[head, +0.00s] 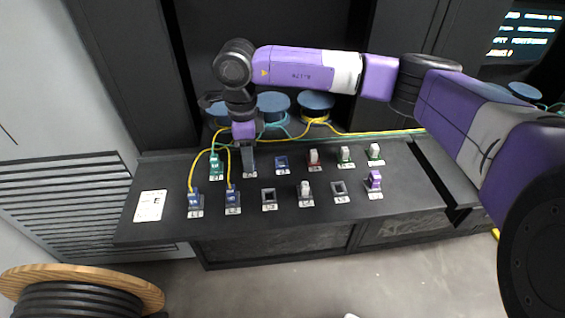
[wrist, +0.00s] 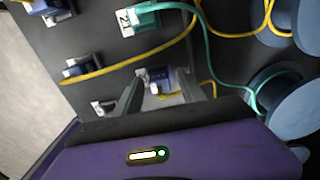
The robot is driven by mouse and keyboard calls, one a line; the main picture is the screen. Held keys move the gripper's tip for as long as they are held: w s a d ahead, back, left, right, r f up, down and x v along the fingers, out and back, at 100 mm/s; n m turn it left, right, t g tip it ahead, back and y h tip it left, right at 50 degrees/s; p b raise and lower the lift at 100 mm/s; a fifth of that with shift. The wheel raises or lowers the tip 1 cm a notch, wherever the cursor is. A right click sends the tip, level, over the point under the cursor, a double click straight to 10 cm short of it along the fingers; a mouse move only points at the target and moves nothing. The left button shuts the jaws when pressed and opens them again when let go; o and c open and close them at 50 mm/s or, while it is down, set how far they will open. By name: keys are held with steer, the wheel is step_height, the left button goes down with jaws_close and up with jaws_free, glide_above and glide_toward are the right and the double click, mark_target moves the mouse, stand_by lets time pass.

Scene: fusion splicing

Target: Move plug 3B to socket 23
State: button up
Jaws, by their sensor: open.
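My gripper (head: 248,172) points down over the second position from the left in the back row. In the wrist view, my gripper (wrist: 160,98) is open, its two fingers on either side of a blue plug (wrist: 160,82) with a yellow cable. I cannot tell whether the fingers touch it, and its label is too small to read; in the head view the gripper hides it. A blue-framed socket (head: 282,163), third from left in the back row, looks empty; by its place it seems to be socket 23.
A green plug (head: 215,162) stands just left of my gripper. Blue plugs (head: 195,199) and (head: 232,198) with yellow cables stand in the front row. Cables and blue spools (head: 273,103) lie behind.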

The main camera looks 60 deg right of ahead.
jaws_close()
stand_by(1.3)
steer(key=shift+r, duration=0.15)
steer(key=shift+r+p, duration=1.2)
steer(key=shift+r, duration=1.65)
